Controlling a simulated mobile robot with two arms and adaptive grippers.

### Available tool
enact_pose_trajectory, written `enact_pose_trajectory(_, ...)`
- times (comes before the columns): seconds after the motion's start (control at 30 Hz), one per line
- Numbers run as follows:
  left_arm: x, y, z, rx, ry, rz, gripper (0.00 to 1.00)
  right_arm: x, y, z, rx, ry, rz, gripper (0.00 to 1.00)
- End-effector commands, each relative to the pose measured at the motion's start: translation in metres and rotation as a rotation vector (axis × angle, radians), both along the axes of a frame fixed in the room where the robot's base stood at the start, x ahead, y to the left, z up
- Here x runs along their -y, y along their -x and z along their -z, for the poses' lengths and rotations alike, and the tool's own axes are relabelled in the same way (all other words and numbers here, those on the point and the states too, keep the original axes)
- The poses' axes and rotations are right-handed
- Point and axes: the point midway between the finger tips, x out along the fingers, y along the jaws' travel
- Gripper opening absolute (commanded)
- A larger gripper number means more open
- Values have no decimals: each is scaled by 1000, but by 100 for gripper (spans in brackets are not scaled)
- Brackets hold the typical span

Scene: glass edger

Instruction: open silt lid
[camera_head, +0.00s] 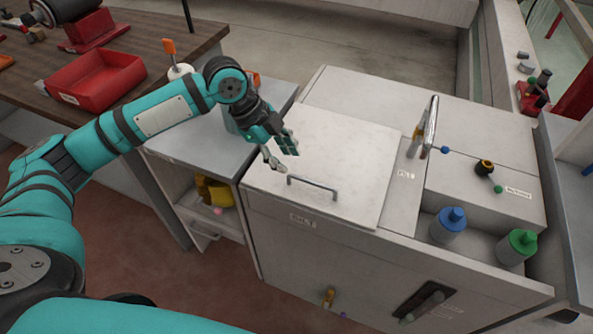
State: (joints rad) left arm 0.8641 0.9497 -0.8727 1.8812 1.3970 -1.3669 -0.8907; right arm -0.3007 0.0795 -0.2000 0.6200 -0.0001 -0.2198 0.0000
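The silt lid (345,165) is a flat white panel on top of the white cabinet, and it lies closed. A thin metal bar handle (312,186) stands near its front edge, above a "SILT" label (302,220) on the cabinet front. My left gripper (283,157) is above the lid's left part, just behind and left of the handle, apart from it. Its fingers are spread and nothing shows between them. My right gripper is not in view.
A metal faucet (429,128) rises right of the lid. A blue-capped bottle (449,223) and a green-capped bottle (517,247) stand at the front right. A red bin (98,80) sits on the wooden bench at the left. The lid's top is clear.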

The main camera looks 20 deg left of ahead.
Motion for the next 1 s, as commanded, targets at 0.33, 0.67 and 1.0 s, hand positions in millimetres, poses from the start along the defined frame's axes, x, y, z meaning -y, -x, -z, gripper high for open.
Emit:
enact_pose_trajectory(0.33, 23, -10, 52, 0, 1, -1, 34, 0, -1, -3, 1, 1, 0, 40)
enact_pose_trajectory(0.67, 27, -11, 62, 1, 0, 1, 34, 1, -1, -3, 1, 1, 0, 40)
enact_pose_trajectory(1.0, 26, -11, 61, 1, 0, 1, 3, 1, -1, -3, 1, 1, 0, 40)
